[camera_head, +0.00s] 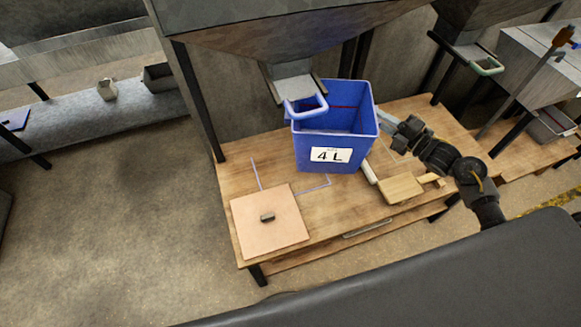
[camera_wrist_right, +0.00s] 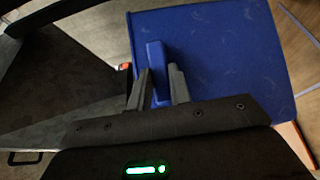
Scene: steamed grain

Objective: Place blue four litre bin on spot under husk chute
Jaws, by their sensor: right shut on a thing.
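The blue bin (camera_head: 350,143), marked "4 L", is upright at the back middle of the wooden table, in front of the husk chute (camera_head: 292,72) with its blue handle. Whether its base touches the table is hard to tell. A thin blue-violet outline (camera_head: 316,187) on the table shows left of and in front of the bin; the rest is hidden by the bin. My right gripper (camera_head: 386,118) is at the bin's right side. In the right wrist view its fingers (camera_wrist_right: 157,82) are closed around a blue tab on the bin (camera_wrist_right: 215,55). My left gripper is not in view.
A pale square board (camera_head: 268,235) with a small dark block lies at the table's front left. A hopper hangs over the back; dark legs (camera_head: 196,100) flank the table.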

